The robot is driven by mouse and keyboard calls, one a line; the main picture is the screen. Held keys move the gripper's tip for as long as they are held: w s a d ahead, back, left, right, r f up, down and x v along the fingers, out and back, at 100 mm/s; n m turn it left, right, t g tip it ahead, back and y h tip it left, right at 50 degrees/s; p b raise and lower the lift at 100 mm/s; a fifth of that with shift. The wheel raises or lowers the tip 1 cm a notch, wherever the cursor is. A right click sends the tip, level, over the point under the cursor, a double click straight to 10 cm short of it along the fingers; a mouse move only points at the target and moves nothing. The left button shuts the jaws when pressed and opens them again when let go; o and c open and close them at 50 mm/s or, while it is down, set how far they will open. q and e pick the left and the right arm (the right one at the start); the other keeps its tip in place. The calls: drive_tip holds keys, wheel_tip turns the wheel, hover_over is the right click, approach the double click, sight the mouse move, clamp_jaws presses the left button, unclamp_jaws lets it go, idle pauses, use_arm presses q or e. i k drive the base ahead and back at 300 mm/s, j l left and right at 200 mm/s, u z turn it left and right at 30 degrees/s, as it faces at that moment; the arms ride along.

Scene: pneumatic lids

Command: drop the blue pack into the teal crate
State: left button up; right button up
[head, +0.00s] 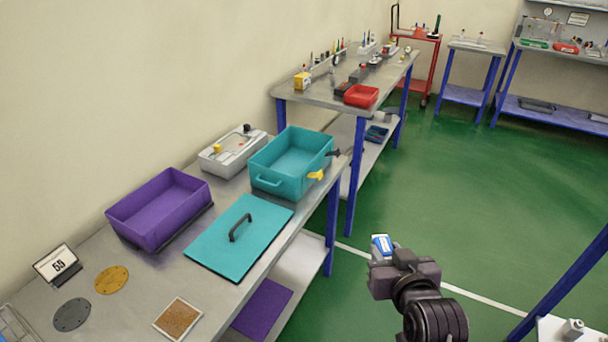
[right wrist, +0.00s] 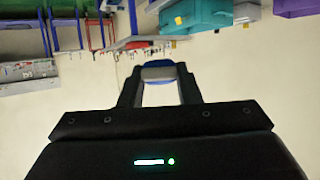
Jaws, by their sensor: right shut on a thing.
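The blue pack (head: 381,243), blue and white, is in my right gripper (head: 385,257), held over the green floor to the right of the bench. In the right wrist view the pack (right wrist: 158,72) sits between the two fingers, which are shut on it. The teal crate (head: 278,186) stands open on the bench, left of and beyond my right gripper. It also shows upside down at the top of the right wrist view (right wrist: 195,16). A teal lid (head: 222,252) with a dark handle lies flat on the bench in front of the crate. My left gripper is out of view.
A purple crate (head: 150,238) stands open left of the teal lid. A grey-white box (head: 228,158) sits behind it. A yellow lever (head: 315,175) and a dark one stick out from the teal crate's right side. A purple panel (head: 262,308) lies on the lower shelf.

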sight(298, 172)
drive_tip(key=i+l+u, duration=0.2)
drive_tip(key=u, duration=0.25)
drive_tip(key=i+l+u, duration=0.15)
drive_tip(key=l+u, duration=0.15)
drive_tip(key=u, duration=0.2)
drive_tip(key=i+l, duration=0.15)
drive_tip(key=l, duration=0.2)
drive_tip(key=i+l+u, duration=0.1)
drive_tip(key=l, duration=0.25)
drive_tip(key=i+l+u, duration=0.1)
drive_tip(key=l, duration=0.25)
drive_tip(key=i+l, duration=0.15)
drive_tip(key=l, duration=0.25)
drive_tip(key=i+l+u, duration=0.1)
drive_tip(key=l, duration=0.25)
